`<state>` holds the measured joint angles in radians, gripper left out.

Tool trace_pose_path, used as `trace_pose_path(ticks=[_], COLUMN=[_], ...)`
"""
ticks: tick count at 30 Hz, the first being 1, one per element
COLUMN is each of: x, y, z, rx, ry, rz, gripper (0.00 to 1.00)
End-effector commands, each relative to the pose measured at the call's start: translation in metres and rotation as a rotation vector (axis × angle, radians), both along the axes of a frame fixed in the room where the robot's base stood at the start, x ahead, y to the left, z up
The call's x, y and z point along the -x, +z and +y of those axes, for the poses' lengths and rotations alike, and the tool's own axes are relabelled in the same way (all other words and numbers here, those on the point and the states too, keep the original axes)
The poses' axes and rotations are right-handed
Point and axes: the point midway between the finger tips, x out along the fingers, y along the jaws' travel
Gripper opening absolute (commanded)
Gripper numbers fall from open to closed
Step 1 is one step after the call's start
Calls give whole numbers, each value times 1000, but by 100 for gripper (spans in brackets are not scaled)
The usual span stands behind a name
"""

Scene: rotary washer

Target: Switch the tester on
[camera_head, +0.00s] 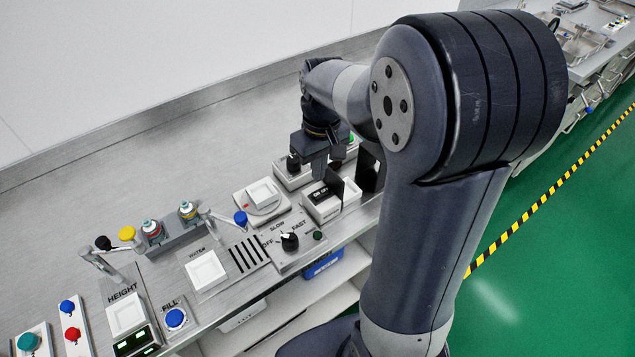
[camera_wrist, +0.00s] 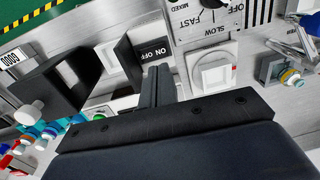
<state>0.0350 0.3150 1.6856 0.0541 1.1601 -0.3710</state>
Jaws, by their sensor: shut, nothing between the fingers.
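The tester is a white box (camera_head: 322,207) near the bench's front edge in the head view, with a black ON/OFF rocker switch (camera_head: 319,192) on top. In the wrist view the rocker switch (camera_wrist: 152,50) shows large white ON and OFF lettering. My gripper (camera_head: 319,176) points down just behind and above the switch in the head view. In the wrist view its fingers (camera_wrist: 158,70) are shut together and empty, with the tips close beside the lower edge of the switch. I cannot tell whether they touch it. The arm hides part of the bench behind the tester.
A white square button (camera_head: 262,194) on a plate stands left of the tester. A SLOW/FAST/OFF dial (camera_head: 289,241) is in front of it. A black box (camera_wrist: 62,80) with a white knob stands beside the tester. The back of the bench (camera_head: 150,170) is clear.

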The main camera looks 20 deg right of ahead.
Motion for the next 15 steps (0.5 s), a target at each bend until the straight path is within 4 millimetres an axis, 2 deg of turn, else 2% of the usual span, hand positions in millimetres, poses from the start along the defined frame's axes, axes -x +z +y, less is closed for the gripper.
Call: trace_pose_path(ticks=[1,6,15], x=[1,2,1], y=[-11,-37,-53], z=[1,2,3], rx=[0,0,0], ry=[0,1,1], rz=[5,4,0], gripper=[0,0,0])
